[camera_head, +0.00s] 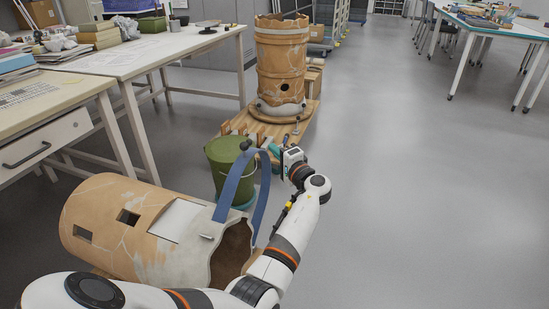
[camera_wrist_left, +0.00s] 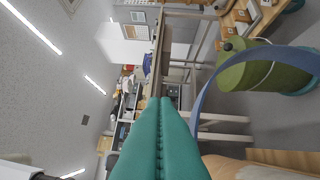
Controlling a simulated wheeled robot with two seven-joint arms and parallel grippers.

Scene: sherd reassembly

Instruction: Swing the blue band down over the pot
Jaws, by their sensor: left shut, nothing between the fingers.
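The blue band (camera_head: 234,182) stands up as an arch over the near end of the pot, with a dark knob near its top. The pot (camera_head: 108,208) is a terracotta vessel with pale patches and square holes, lying on its side with its broken open end to the right. My left gripper (camera_head: 272,151) is shut and empty, its teal fingers close to the top of the band. In the left wrist view the shut fingers (camera_wrist_left: 164,103) point away and the band (camera_wrist_left: 215,82) curves past on their right. I cannot tell whether they touch it. My right gripper is not in view.
A green bucket (camera_head: 222,165) stands just behind the band. Beyond it an upright terracotta vessel (camera_head: 281,60) stands on a wooden base (camera_head: 303,112). Worktables line the left (camera_head: 150,52).

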